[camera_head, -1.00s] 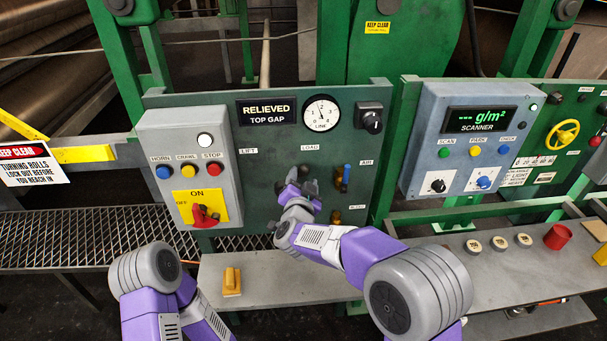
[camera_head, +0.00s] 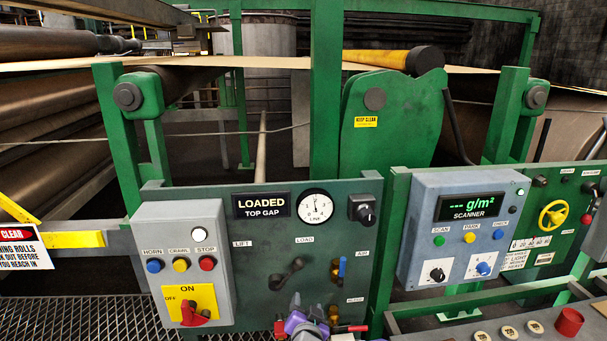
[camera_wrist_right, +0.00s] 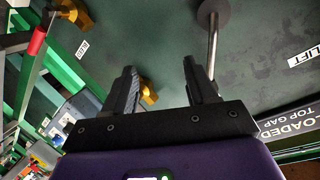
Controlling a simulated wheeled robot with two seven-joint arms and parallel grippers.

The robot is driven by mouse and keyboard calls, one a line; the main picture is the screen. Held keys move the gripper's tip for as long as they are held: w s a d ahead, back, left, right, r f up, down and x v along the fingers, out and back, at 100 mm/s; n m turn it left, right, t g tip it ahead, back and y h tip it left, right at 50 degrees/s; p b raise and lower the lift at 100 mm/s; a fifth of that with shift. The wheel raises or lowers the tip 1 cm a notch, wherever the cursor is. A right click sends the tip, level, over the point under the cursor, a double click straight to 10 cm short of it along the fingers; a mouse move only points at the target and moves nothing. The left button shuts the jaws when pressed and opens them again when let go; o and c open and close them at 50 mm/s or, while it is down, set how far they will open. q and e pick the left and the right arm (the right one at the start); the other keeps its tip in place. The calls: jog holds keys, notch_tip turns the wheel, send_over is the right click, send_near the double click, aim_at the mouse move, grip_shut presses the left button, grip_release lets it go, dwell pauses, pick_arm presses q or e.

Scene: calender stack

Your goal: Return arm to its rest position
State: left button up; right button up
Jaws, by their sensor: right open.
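My right gripper (camera_head: 309,314) is low at the bottom of the head view, in front of the green panel (camera_head: 330,230). In the right wrist view its two fingers (camera_wrist_right: 160,70) are apart with nothing held between them. The dark lever (camera_head: 287,274) is on the panel between the LIFT and LOAD labels, above the gripper and apart from it. Its grey rod and round knob (camera_wrist_right: 213,12) show in the right wrist view, beyond one finger. The top gap display (camera_head: 262,205) reads LOADED. My left gripper is not in view.
A grey switch box (camera_head: 222,240) with a red rotary switch stands left of the lever. A blue-handled valve (camera_head: 342,268) and a red-handled valve (camera_head: 350,329) sit to the right, the latter close to my gripper. The scanner box (camera_head: 420,235) is farther right.

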jog(key=s+d+f+n+g, duration=0.1)
jog(key=s+d+f+g, duration=0.2)
jog(key=f, duration=0.5)
jog(key=s+d+f+n+g+y, duration=0.15)
jog(key=s+f, duration=0.25)
jog(key=f, duration=0.4)
jog(key=s+d+f+g, duration=0.3)
jog(key=s+f, duration=0.1)
jog(key=f, duration=0.3)
jog(key=s+d+f+g+y, duration=0.1)
jog(key=s+f+g, duration=0.2)
jog(key=s, duration=0.8)
jog(key=s+f+g+y, duration=0.1)
jog(key=s+f+g, duration=0.3)
jog(key=s+f, duration=0.3)
jog(key=s+n, duration=0.1)
jog(key=s, duration=0.3)
jog(key=shift+d+y, duration=0.35)
jog(key=shift+d, duration=0.05)
